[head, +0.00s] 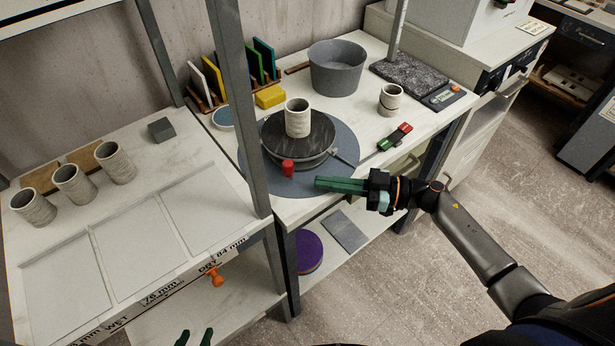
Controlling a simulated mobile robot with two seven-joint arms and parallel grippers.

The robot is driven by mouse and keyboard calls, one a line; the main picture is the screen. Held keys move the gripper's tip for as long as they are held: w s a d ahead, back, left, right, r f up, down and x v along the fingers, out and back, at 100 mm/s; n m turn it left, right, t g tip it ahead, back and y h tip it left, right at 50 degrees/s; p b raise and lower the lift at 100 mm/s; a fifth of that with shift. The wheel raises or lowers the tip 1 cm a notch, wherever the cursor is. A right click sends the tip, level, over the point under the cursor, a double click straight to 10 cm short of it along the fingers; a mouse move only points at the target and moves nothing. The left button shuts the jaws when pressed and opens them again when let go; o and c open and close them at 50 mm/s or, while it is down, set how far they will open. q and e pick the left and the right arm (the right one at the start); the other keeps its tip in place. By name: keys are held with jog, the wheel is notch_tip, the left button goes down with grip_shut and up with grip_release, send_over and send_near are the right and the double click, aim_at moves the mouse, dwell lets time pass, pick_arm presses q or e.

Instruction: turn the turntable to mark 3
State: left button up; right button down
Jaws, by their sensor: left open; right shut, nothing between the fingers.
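The turntable (322,138) is a dark round disc on a grey round base plate (345,180) on the middle table. A ribbed pale clay cup (297,118) stands upright on it. A red knob (288,168) shows at the turntable's front edge, and a thin metal rod (345,158) sticks out at its right. I cannot make out any numbered marks. My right gripper (318,185) has green fingers, shut and empty, pointing left over the plate's front part, right of the red knob and apart from it. My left gripper (195,339) shows only two separated dark green fingertips at the bottom edge.
A grey metal post (243,110) stands left of the turntable. Around it are a grey bowl (337,68), a yellow block (270,96), a small cup (390,99) and a red-green item (394,137). Three clay cups (74,184) stand on the left table.

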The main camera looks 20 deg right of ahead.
aim_at(307, 189)
jog(key=shift+x, duration=2.25)
jog(key=shift+a, duration=0.1)
